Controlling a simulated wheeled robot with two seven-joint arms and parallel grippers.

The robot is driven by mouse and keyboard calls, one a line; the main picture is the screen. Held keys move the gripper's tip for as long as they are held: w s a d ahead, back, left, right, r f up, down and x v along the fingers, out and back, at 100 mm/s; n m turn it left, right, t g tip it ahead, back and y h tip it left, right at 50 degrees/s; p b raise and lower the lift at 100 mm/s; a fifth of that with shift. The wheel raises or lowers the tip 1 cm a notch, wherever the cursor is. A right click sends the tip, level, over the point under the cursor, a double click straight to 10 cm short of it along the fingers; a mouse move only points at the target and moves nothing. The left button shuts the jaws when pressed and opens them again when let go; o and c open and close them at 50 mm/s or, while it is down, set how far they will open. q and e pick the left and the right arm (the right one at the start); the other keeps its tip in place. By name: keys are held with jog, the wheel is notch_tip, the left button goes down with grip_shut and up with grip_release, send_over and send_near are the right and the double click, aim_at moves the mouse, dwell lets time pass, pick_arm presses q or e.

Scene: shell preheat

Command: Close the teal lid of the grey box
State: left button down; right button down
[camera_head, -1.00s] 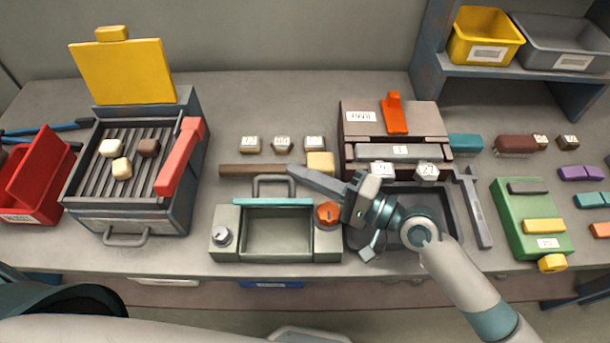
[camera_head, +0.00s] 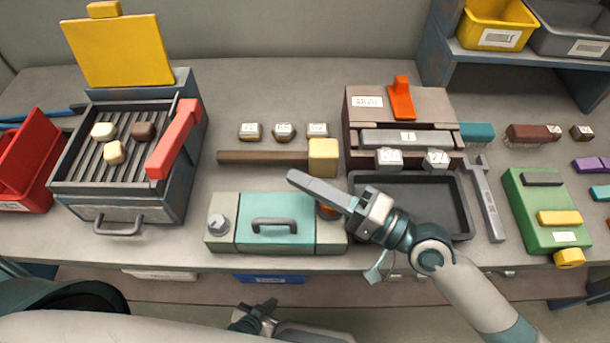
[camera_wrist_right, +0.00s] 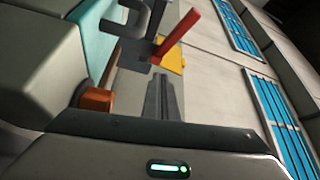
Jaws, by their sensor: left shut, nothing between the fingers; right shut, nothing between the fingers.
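The grey box (camera_head: 331,238) stands near the bench's front edge. Its teal lid (camera_head: 258,238) lies flat over the middle of the box, level with the grey ends, its grey handle (camera_head: 275,223) on top. The lid also shows in the right wrist view (camera_wrist_right: 96,30). My right gripper (camera_head: 293,176) is shut and empty, its fingers above and behind the box's right part. It partly hides the orange knob (camera_head: 327,212), which also shows in the right wrist view (camera_wrist_right: 96,97). My left gripper (camera_head: 270,305) is shut and empty, low in the picture, in front of the bench.
A mallet (camera_head: 265,158) lies behind the box. A dark tray (camera_head: 440,232) is to the right, partly under my right arm. A grill (camera_head: 120,205) with a yellow raised lid (camera_head: 118,50) stands at left. Bare bench lies between grill and box.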

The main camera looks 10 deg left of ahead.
dwell(0.7)
